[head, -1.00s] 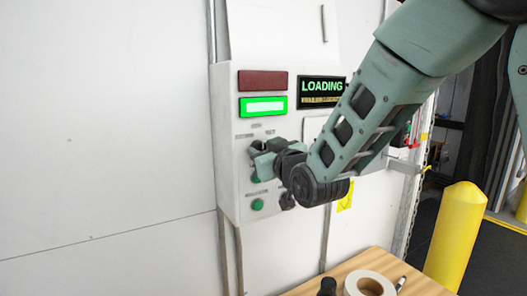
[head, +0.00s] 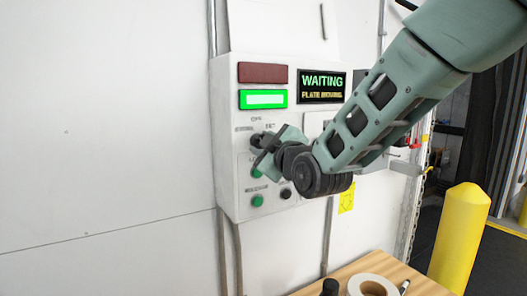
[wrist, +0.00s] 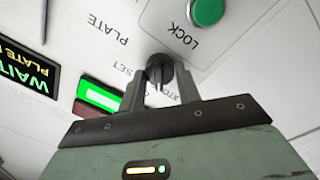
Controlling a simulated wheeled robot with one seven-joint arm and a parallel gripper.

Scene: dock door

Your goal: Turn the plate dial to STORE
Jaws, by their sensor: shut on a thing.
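The plate dial, a small black knob (wrist: 160,70), sits between my two fingers in the wrist view. My gripper (wrist: 159,78) is shut on it. Lettering around the dial includes PLATE and SET; another label is partly hidden by a finger. In the head view my gripper (head: 266,148) is tilted at the control box (head: 229,180), just below the labels, and largely covers the dial. I cannot tell exactly where the dial points. The box's display (head: 321,86) reads WAITING, with a smaller yellow line that appears to say PLATE MOVING.
A green lamp (head: 263,99) is lit under a dark red one (head: 262,73). Green buttons, one marked LOCK (wrist: 207,11), and a black knob (head: 286,193) sit close by. A wooden table (head: 345,276) with a tape roll (head: 372,286) and a yellow bollard (head: 459,235) stand right.

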